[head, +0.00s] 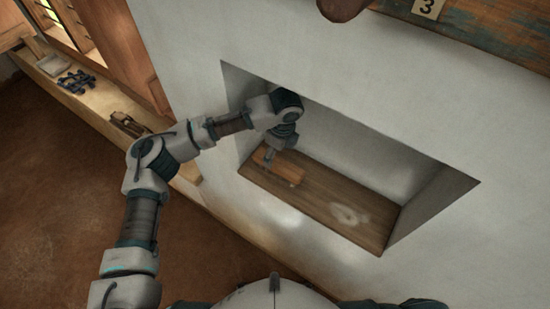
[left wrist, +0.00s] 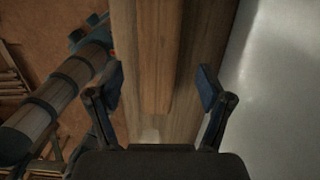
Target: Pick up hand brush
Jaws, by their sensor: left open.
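The hand brush (head: 285,170), a brown wooden block, lies near the left end of the wooden niche floor in the head view. In the left wrist view the brush (left wrist: 158,45) shows as a long wooden piece running up the middle; its bristles cannot be made out. My left gripper (head: 269,157) reaches down into the niche over the brush's left part. In the left wrist view the left gripper (left wrist: 158,82) is open, its fingers apart on either side of the brush, with gaps on both sides. My right gripper is in neither view.
The niche has a wooden floor (head: 325,203) and pale walls close around my left arm. A whitish ring-shaped patch (head: 349,215) shows farther right on that floor. A ledge (head: 88,98) with small dark items runs at the left.

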